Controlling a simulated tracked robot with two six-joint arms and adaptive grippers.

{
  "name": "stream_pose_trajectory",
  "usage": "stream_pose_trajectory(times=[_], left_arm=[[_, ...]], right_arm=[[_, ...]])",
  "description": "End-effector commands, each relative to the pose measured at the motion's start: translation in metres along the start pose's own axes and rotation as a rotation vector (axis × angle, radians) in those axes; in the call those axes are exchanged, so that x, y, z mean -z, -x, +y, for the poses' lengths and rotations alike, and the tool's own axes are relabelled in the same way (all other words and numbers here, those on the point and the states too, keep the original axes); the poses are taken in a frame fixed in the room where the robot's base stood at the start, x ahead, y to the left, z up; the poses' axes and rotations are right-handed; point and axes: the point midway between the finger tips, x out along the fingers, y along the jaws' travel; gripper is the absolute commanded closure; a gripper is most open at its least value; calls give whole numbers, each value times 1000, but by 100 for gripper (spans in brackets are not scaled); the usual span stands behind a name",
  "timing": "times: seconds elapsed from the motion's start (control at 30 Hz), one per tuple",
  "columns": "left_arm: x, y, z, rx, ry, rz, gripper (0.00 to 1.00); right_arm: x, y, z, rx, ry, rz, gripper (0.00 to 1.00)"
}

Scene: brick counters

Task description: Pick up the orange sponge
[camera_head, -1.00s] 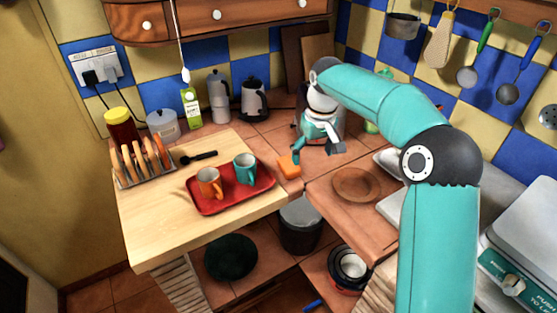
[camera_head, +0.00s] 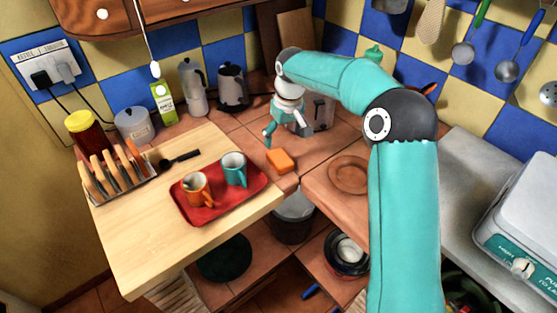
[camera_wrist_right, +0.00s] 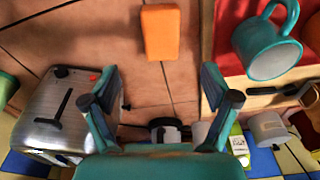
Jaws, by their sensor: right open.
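The orange sponge (camera_head: 281,160) lies on the tiled counter, just right of the red tray (camera_head: 262,188). In the right wrist view the sponge (camera_wrist_right: 160,32) is a plain orange block at the top centre, uncovered. My right gripper (camera_head: 286,133) is open and empty, a little behind the sponge in the head view. In the right wrist view its spread fingers (camera_wrist_right: 159,88) have bare tiles between them, and the sponge lies beyond their tips, roughly centred on the gap. My left gripper is not in view.
The tray holds an orange mug (camera_head: 197,190) and a teal mug (camera_head: 234,170), close to the sponge. A metal toaster (camera_wrist_right: 62,112) stands beside my right gripper. A round brown board (camera_head: 348,175) lies to the right.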

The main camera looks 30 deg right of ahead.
Motion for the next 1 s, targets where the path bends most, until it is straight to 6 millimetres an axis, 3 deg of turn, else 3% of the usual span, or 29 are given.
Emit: stream_pose_trajectory(times=[0.2,0.53,0.8,1.0], left_arm=[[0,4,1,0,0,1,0],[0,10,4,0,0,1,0],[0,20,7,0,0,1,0],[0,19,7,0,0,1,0]], right_arm=[[1,-41,-2,-1,6,-2,14],[2,-64,-3,0,4,-1,14],[3,-100,-4,0,6,-2,14],[3,-106,-4,0,6,1,14]])
